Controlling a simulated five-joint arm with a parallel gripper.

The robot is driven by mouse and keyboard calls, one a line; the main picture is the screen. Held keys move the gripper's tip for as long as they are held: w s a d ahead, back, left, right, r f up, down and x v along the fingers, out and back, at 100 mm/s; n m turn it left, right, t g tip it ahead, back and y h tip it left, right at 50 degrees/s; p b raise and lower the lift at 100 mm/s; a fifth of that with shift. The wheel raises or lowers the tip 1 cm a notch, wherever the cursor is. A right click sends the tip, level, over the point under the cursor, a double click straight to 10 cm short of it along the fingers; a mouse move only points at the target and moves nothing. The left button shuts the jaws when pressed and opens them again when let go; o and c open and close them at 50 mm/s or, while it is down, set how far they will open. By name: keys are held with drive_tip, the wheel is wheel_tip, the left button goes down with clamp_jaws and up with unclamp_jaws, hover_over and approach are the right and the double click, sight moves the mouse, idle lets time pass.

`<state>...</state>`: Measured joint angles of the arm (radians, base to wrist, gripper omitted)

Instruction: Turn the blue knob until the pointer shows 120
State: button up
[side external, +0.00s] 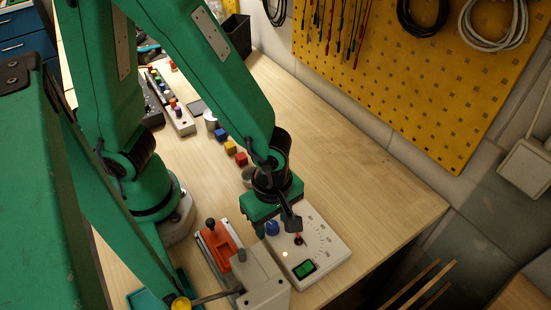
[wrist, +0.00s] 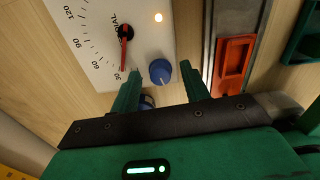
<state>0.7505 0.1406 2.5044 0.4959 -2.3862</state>
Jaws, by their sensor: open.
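The blue knob (wrist: 160,72) sits on the white dial panel (wrist: 150,12). The red pointer (wrist: 124,48) turns on a black hub and points close to the 30 mark. The scale runs through 60 and 90 to 120 at the upper left of the wrist view. My gripper (wrist: 159,80) is open, with one green finger on each side of the knob and a gap to each. I cannot tell whether the fingertips reach down beside the knob.
A small lit lamp (wrist: 158,17) and a green switch (side external: 304,269) are on the panel. An orange slide fixture (side external: 221,245) and a grey box (side external: 262,280) stand close to its left. Coloured cubes (side external: 231,147) lie farther back. The bench to the right is clear.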

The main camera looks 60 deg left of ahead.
drive_tip(key=c, duration=1)
drive_tip(key=shift+m, duration=0.3)
